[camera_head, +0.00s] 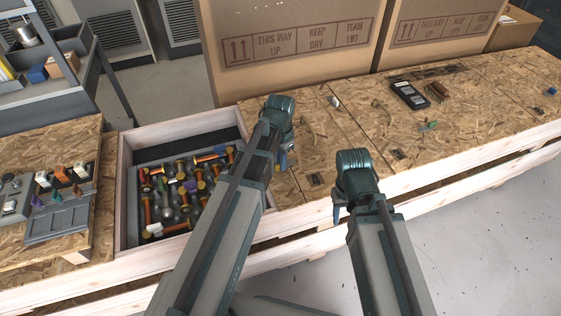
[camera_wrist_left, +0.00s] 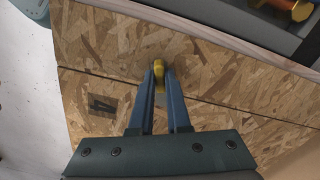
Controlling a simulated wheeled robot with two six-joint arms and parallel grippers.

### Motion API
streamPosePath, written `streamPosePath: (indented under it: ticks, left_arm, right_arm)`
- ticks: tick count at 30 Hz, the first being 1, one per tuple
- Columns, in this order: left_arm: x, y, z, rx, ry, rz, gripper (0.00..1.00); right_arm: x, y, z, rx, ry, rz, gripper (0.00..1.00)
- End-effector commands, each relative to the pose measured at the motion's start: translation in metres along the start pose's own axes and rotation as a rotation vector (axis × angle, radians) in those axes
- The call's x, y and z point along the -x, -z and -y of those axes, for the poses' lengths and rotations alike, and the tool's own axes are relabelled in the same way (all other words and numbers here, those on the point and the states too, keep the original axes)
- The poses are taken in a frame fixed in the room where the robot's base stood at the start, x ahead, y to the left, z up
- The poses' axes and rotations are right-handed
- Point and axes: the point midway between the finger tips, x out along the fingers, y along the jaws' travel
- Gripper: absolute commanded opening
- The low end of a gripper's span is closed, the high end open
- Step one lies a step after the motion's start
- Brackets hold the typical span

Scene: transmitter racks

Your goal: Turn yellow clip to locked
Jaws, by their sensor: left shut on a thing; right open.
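A small yellow clip (camera_wrist_left: 158,67) shows in the left wrist view, between the fingertips of my left gripper (camera_wrist_left: 160,76). The left gripper is shut on it, just over the wooden board. The fingers cover part of the clip, so I cannot tell its turn position. In the head view my left gripper (camera_head: 283,160) is low at the board, right of the framed tray, and I cannot make out the clip there. My right gripper (camera_head: 338,213) hangs at the board's front edge, open, with its fingers mostly hidden behind the wrist.
A wood-framed tray (camera_head: 125,210) of orange and yellow parts lies left of my left arm. Large cardboard boxes (camera_head: 300,45) stand behind the board (camera_head: 470,120). A black device (camera_head: 408,94) and a brown brush-like part (camera_head: 436,92) lie at the right back. A left bench holds several switches.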

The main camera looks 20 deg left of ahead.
Motion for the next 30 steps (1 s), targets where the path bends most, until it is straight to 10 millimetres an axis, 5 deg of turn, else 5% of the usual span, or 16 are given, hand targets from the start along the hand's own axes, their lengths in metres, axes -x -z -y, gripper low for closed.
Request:
streamPosePath:
  ticks: [15,30]
  left_arm:
    - [-0.0001,-0.0002,-0.0001,-0.326,0.0,0.0,0.0]
    - [-0.0001,-0.0002,-0.0001,-0.394,0.0,0.001,0.0]
  right_arm:
    - [-0.0001,0.0,0.0,0.0,0.0,0.0,0.5]
    - [-0.0001,0.0,0.0,0.0,0.0,0.0,0.5]
